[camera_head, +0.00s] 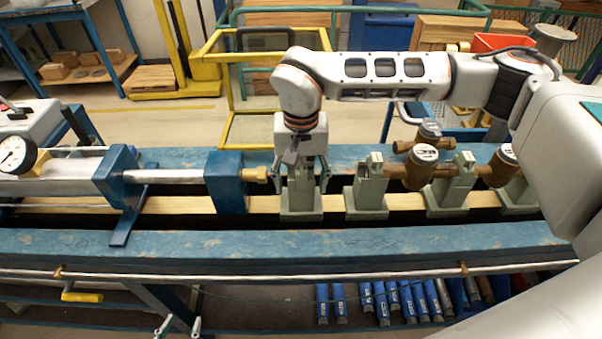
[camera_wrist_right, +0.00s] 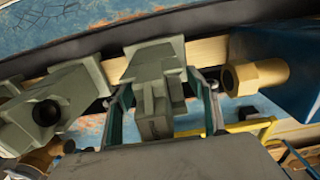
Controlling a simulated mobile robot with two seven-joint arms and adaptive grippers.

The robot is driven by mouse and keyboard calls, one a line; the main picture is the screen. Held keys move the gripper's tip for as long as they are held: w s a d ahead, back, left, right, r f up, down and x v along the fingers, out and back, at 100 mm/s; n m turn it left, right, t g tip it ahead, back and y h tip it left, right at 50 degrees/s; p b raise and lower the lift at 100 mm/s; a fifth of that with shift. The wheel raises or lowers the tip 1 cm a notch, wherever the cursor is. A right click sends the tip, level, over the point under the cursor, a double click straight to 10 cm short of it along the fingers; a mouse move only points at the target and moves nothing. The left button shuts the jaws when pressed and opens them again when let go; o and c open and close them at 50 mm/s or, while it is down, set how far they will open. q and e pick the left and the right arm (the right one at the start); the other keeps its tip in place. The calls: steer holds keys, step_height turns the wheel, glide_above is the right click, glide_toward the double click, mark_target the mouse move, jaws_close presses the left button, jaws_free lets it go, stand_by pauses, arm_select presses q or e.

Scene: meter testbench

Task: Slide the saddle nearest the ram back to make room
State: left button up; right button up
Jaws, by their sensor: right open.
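The grey-green saddle nearest the ram (camera_head: 300,204) stands upright on the wooden rail, just right of the ram's blue head (camera_head: 226,183) and its brass nozzle (camera_head: 256,174). My right gripper (camera_head: 301,184) reaches down over this saddle, open, one finger on each side. In the right wrist view the saddle (camera_wrist_right: 155,88) sits between the fingers (camera_wrist_right: 166,108), with visible gaps, so it is not clamped. The brass nozzle (camera_wrist_right: 254,77) is close beside one finger there. My left gripper (camera_head: 178,327) shows only its fingertips at the bottom edge, apart and empty.
A second saddle (camera_head: 366,193) stands to the right, with a clear gap of rail between. Further right, brass meters (camera_head: 419,170) rest around more saddles (camera_head: 452,190). The blue bench beam (camera_head: 270,243) runs along the front. Blue-handled pieces lie on the lower shelf.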

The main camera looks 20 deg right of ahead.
steer(key=shift+c, duration=0.3)
jaws_close()
steer(key=shift+a, duration=0.2)
